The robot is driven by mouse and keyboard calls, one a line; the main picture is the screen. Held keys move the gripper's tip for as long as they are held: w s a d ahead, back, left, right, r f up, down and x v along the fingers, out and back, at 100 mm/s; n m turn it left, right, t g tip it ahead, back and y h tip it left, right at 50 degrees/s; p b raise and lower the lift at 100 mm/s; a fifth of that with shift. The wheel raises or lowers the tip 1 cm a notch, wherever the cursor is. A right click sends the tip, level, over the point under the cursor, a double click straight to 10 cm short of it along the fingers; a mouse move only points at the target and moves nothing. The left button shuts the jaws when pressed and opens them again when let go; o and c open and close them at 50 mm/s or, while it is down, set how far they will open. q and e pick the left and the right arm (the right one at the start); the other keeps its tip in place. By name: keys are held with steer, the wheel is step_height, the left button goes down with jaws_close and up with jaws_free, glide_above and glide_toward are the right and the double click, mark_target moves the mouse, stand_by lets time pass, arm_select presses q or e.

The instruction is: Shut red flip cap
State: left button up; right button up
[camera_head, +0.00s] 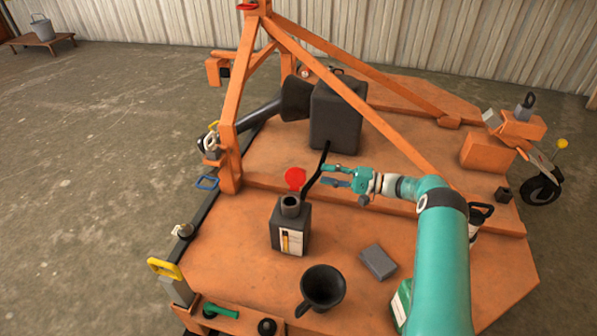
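The red flip cap (295,178) stands raised just behind the open neck of a dark grey canister (277,226) with a pale label. The canister stands upright on the orange deck. My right gripper (326,174) comes in from the right, its fingers pointing left toward the cap. The fingers are apart with nothing visible held between them, and a gap shows between their tips and the cap. The cap's hinge is too small to make out. My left gripper is not in view.
A thin black hose (317,170) runs down between the cap and my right gripper. A black funnel (321,288) and a grey block (378,262) sit on the orange deck (220,262) in front.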

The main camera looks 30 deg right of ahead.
mark_target(299, 170)
steer(key=b+x, duration=0.1)
steer(key=x, duration=0.8)
steer(key=shift+w+a+b, duration=0.15)
steer(key=shift+b, duration=0.15)
steer(key=shift+c, duration=0.3)
jaws_close()
